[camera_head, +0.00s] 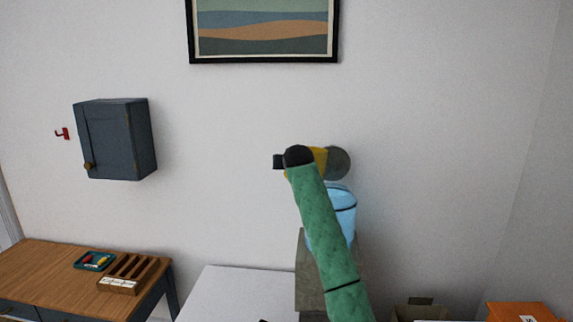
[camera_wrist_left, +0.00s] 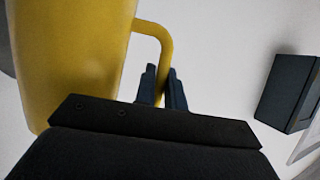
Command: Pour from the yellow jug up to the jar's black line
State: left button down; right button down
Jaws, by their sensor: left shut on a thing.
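The yellow jug (camera_head: 320,157) is in the air, tipped onto its side, with a round grey end facing right in the head view. In the left wrist view the jug (camera_wrist_left: 75,60) fills the left side, with its handle (camera_wrist_left: 165,50) to the right. My left gripper (camera_wrist_left: 165,90) is shut on that handle. The light blue see-through jar (camera_head: 345,198) is just below the jug, with a black line near its upper part. My left arm covers much of the jar. I cannot make out a stream or the liquid level. My right gripper is not in view.
The jar is at a grey block (camera_head: 308,270) beside a white surface (camera_head: 235,290). A wooden desk (camera_head: 40,270) with a teal tray (camera_head: 95,261) and a slotted wooden rack (camera_head: 130,272) is at left. A dark wall cabinet (camera_head: 125,138) hangs above. An orange box (camera_head: 520,310) is at lower right.

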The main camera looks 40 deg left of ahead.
pick_arm(q)
jog(key=shift+w+d+f+n, duration=0.2)
jog(key=shift+f+n, duration=0.1)
jog(key=shift+f, duration=0.2)
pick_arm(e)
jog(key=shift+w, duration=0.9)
pick_arm(q)
jog(key=shift+s+r, duration=0.1)
